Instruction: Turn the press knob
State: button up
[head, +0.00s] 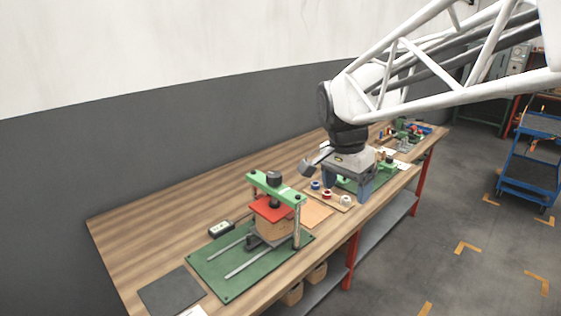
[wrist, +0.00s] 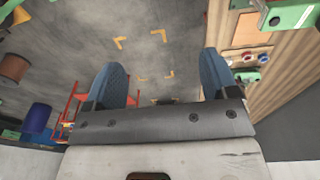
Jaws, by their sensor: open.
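The press stands on a green base plate (head: 212,268) on the workbench. It has a green crossbeam (head: 284,192) with a black knob (head: 273,178) on top. A red plate (head: 270,208) lies under the beam, above a brownish block. My gripper (head: 346,194) is to the right of the press, apart from the knob, with its fingers pointing down. In the wrist view my gripper (wrist: 162,75) shows two blue fingers spread wide with nothing between them. A green part at the upper right edge (wrist: 291,16) looks like the end of the press beam; I cannot make out the knob there.
Small spools on a wooden board (head: 329,199) lie between the press and my gripper. A blue cart (head: 533,170) stands on the floor. The bench's back left is bare.

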jog(key=w+a+m+g+h, duration=0.1)
jog(key=w+a+m, duration=0.25)
jog(key=w, duration=0.45)
jog(key=w+a+m, duration=0.3)
jog(key=w+a, duration=0.1)
jog(key=w, duration=0.3)
jog(key=m+g+h, duration=0.1)
jog(key=m+h, duration=0.1)
jog(key=m, duration=0.5)
send_near(274, 174)
jog(key=x, duration=0.2)
jog(key=shift+w+d+f, duration=0.1)
jog(key=shift+d+f, duration=0.05)
jog(key=shift+f, duration=0.15)
jog(key=shift+d+f, duration=0.1)
jog(key=shift+f, duration=0.05)
jog(key=shift+x, duration=3.75)
jog(key=shift+c, duration=0.3)
jog(key=c, duration=0.9)
jog(key=shift+o, duration=0.2)
jog(key=shift+n, duration=0.35)
